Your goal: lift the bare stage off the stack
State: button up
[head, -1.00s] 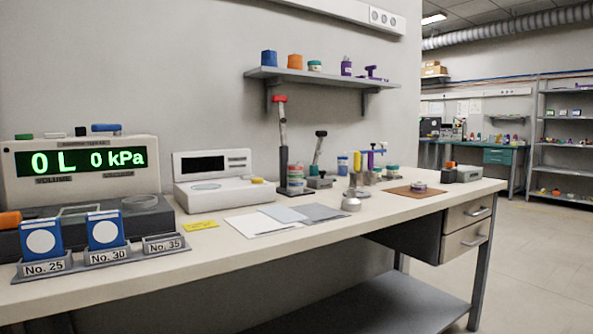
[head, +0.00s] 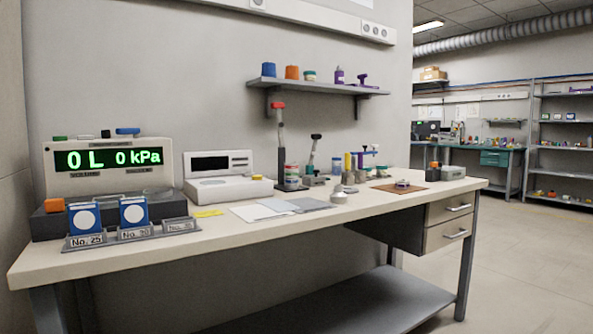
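A small stack of round stages (head: 291,177), with green, red and pale bands, stands at the foot of a dark upright stand with a red-knobbed lever (head: 279,130). I cannot tell at this size which stage is bare. A small pale, purple-banded round piece (head: 402,184) lies on a brown mat (head: 381,188) to the right. My gripper is not in view.
The long bench (head: 215,228) also holds a green-lit display unit (head: 109,165), a rack with blue-framed pieces (head: 135,233), a white balance (head: 228,188), flat sheets (head: 262,211) and a black-knobbed lever tool (head: 312,155). Open floor lies to the right.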

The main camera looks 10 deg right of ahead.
aim_at(293, 166)
jog(key=z, duration=1.6)
jog(key=i, duration=1)
jog(key=u, duration=1.3)
